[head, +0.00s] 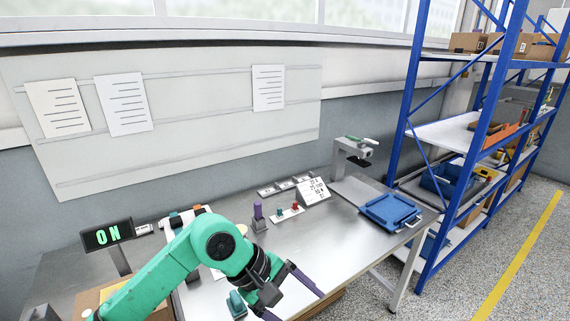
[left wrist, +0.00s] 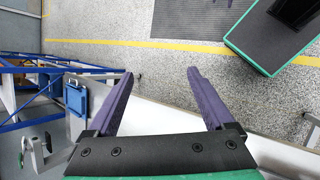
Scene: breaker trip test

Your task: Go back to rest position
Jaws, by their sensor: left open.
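My left gripper (head: 300,303) is open and empty above the front edge of the metal workbench (head: 321,232) in the head view, at the end of my green arm. In the left wrist view its two purple fingers (left wrist: 160,74) are spread wide with nothing between them, and the floor shows beyond. A black display (head: 107,235) reading "ON" in green stands at the left of the bench. My arm hides part of the bench top. My right gripper is not in view.
On the bench are a purple-topped upright piece (head: 258,217), small teal and red pieces (head: 288,212), a grey stand (head: 350,157) and a blue tray (head: 391,210). A blue shelf rack (head: 469,130) stands at right. Floor beyond the bench is open.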

